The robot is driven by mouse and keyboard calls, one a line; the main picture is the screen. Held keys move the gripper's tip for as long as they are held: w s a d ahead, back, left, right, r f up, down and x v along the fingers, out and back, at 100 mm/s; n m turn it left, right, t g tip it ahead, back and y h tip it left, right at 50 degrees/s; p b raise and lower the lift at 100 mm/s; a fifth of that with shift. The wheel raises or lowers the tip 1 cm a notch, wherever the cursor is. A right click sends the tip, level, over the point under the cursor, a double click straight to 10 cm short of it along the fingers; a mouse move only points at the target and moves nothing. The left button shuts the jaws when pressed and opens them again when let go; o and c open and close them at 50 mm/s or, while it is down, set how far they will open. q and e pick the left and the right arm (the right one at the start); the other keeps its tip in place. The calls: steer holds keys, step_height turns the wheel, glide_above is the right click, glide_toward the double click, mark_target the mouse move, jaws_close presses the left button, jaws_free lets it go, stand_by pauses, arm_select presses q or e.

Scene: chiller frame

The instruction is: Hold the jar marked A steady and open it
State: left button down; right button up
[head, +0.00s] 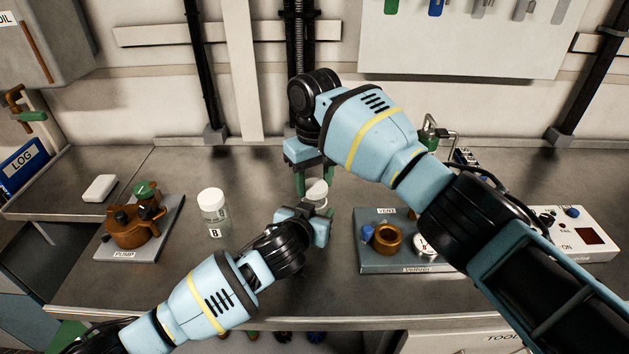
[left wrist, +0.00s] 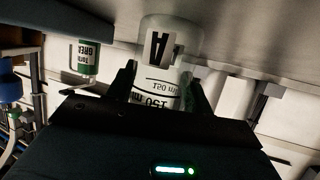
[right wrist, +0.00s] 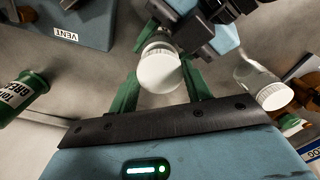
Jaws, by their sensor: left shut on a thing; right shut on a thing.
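The jar marked A (left wrist: 166,75) is clear with black volume marks and shows its label upside down in the left wrist view. Its white lid (right wrist: 160,70) is seen from above in the right wrist view, and in the head view (head: 316,188) it is partly covered. My left gripper (head: 318,218) is shut on the jar's body from the side, with its dark fingers on either side of the glass (left wrist: 160,92). My right gripper (right wrist: 162,88) comes from above and is shut on the lid, its green fingers on either side. The lid appears to be on the jar.
A second jar marked B (head: 214,213) with a white lid stands to the left. The pump (head: 140,225) is farther left beside a white block (head: 100,188). The vent panel (head: 380,262) is close on the right. A green grease tube (right wrist: 22,95) stands near my right gripper.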

mark_target(314, 186)
steer(key=shift+r, duration=0.15)
steer(key=shift+r, duration=1.9)
arm_select(q)
steer(key=c, duration=0.5)
jaws_free()
steer(key=shift+s+a+r, duration=0.15)
steer(key=shift+s+r, duration=0.05)
steer(key=shift+s, duration=0.2)
arm_select(e)
steer(key=shift+r, duration=0.15)
arm_select(q)
steer(key=v, duration=1.1)
arm_select(e)
steer(key=shift+r, duration=0.2)
